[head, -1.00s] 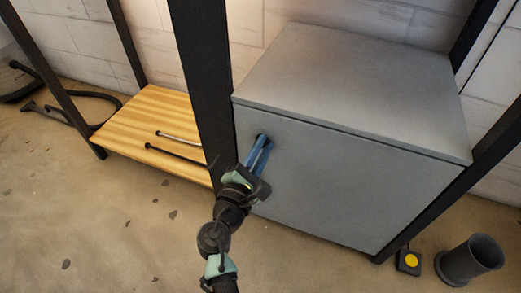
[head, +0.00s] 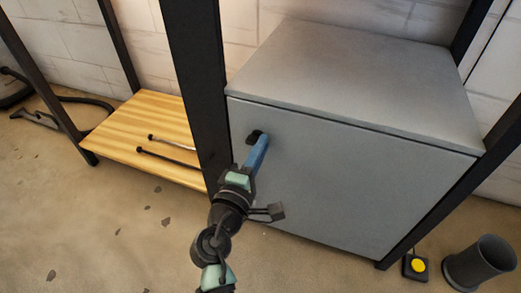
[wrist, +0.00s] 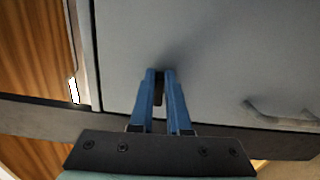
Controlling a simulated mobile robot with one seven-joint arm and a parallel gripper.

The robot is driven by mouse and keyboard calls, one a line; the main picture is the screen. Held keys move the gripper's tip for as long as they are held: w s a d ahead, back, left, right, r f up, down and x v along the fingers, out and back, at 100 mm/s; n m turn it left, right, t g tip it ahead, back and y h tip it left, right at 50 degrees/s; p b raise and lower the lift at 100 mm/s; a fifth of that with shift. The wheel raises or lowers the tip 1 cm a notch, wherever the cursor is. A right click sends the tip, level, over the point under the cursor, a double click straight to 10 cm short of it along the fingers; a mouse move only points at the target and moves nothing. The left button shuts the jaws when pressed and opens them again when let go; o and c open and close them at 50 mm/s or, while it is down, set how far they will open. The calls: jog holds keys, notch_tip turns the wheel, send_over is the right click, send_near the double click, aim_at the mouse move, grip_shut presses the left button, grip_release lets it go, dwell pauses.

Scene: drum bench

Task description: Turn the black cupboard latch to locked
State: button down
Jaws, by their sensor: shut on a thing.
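The black latch (head: 254,137) is on the upper left of the grey cupboard's front door (head: 340,180). My gripper (head: 263,140) reaches up to it, with its blue fingers closed around the latch. In the wrist view, the two blue fingers (wrist: 160,74) are nearly parallel, and the dark latch (wrist: 159,90) shows between them near their tips. Most of the latch is hidden by the fingers, so its exact angle cannot be told.
A black post (head: 200,90) stands just left of the cupboard. A wooden shelf (head: 120,135) with two dark-ended rods lies beyond it. A yellow-button box (head: 417,266) and a grey cylinder (head: 480,262) stand on the floor at right.

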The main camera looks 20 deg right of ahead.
dwell(0.5)
jog(key=c, duration=0.9)
grip_release()
jog(key=p+v, duration=0.4)
jog(key=v, duration=0.9)
jog(key=shift+p, duration=0.4)
